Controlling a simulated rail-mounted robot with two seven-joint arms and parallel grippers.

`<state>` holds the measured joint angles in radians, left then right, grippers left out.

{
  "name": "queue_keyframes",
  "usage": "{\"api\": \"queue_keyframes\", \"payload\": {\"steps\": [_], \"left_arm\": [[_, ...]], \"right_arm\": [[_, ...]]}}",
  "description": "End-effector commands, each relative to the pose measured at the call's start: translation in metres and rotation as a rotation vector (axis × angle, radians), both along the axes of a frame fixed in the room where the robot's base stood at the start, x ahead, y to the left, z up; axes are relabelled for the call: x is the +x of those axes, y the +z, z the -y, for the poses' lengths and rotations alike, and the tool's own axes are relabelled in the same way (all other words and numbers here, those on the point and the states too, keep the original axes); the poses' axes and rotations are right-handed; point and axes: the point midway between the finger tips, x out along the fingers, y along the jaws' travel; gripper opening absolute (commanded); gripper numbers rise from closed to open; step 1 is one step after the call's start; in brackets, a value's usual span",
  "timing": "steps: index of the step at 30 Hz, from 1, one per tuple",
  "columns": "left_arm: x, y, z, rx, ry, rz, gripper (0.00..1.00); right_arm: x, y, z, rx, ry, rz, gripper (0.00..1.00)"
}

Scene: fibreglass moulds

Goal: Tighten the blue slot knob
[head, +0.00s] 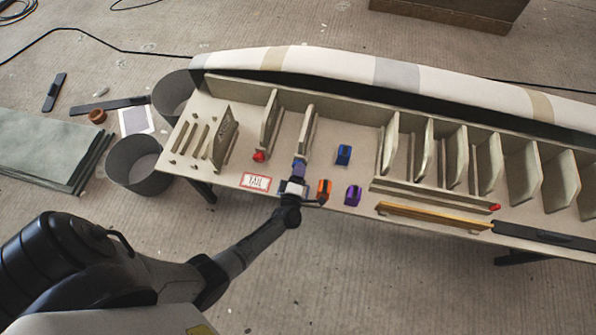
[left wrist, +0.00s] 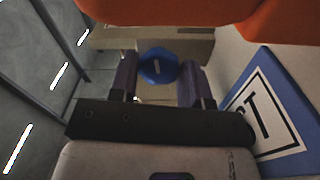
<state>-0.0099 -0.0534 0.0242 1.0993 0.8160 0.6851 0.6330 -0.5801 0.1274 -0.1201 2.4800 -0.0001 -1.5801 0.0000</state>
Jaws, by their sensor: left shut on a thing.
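The blue slot knob (left wrist: 157,66) shows in the left wrist view as a round disc with a pale slot across its face. It sits against a beige wooden part, between the two dark fingers of my left gripper (left wrist: 158,82). In the head view my left gripper (head: 299,172) is at the front end of an upright divider (head: 306,133) on the mould table, and it hides the knob there. The gripper is shut on the knob. My right gripper is not in view.
The mould table (head: 220,185) carries several upright dividers. Grey bins (head: 133,162) stand at the left end.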

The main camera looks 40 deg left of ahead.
Motion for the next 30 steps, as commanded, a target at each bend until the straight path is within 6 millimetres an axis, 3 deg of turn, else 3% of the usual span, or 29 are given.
{"api": "queue_keyframes", "payload": {"steps": [7,8,15,24,30], "left_arm": [[0.0,0.0,0.0,-0.001,0.0,0.0,0.2],[0.0,0.0,0.0,-0.001,0.0,0.0,0.46],[0.0,0.0,0.0,-0.001,0.0,0.0,0.69],[-0.003,0.0,0.002,-0.001,0.0,0.0,0.69],[-0.026,0.002,0.014,-0.003,0.001,-0.002,0.69]], "right_arm": [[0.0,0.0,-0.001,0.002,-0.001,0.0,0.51],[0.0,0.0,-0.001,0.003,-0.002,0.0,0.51],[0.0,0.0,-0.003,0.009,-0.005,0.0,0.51],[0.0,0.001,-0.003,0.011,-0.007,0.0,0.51],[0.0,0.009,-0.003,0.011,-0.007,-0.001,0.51]]}}
